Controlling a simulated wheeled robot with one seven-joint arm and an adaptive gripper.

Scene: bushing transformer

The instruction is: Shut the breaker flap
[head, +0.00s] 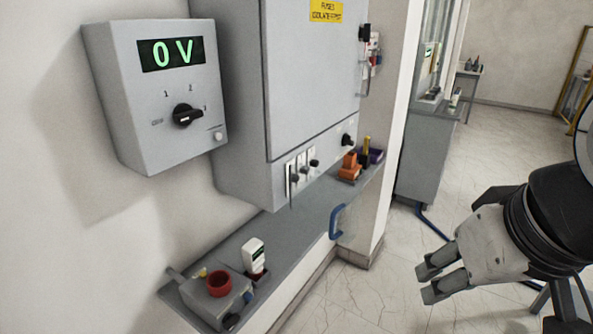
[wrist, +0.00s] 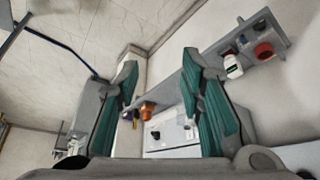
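A grey wall cabinet (head: 235,110) has a large front panel (head: 312,85) with a yellow label. The panel looks flush in the head view. Below it is a narrow strip (head: 325,165) with several small levers and a black knob. I cannot tell which part is the breaker flap, or whether it is open. My gripper (head: 428,282) is at the lower right, over the floor, apart from the cabinet. In the wrist view its two fingers (wrist: 158,68) are spread with nothing between them. Part of the cabinet (wrist: 172,130) shows beyond them.
A grey box (head: 155,95) reading 0 V with a rotary knob hangs left of the cabinet. A shelf (head: 300,222) below carries a red-topped device, a white meter and orange and purple items. A blue handle (head: 337,221) sticks out at its edge.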

